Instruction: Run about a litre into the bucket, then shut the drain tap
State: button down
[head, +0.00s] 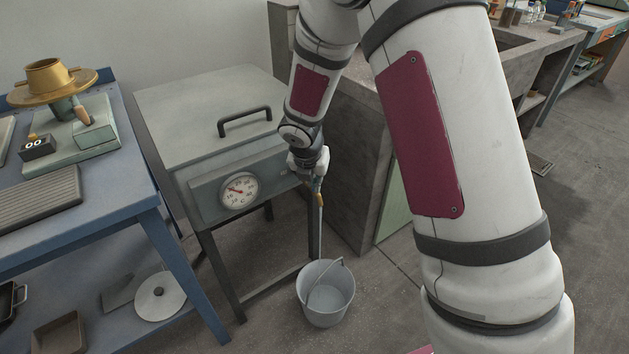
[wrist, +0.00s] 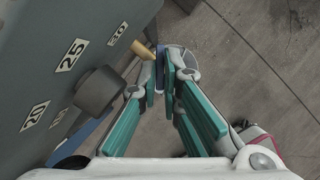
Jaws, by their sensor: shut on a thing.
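The grey metal bath (head: 232,120) has a closed lid and a round dial on its front. The drain tap (head: 319,199) shows a small brass part at the bath's right front corner. My gripper (head: 312,172) is there, shut on the tap's lever; in the wrist view the teal-padded fingers close on a narrow blue-grey lever (wrist: 159,72) beside a brass piece (wrist: 143,49). A thin pale line, which looks like a stream of water, drops from the tap into the grey bucket (head: 312,311) on the floor. The water level in the bucket is not clear.
A dark knob (wrist: 98,92) and number labels sit on the bath front close to my fingers. A blue bench (head: 130,190) stands at left with equipment on it. A concrete bench (head: 352,150) stands behind my arm.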

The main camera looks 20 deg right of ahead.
dwell(0.4)
jog(key=c, duration=1.8)
grip_release()
jog(key=shift+o, duration=0.2)
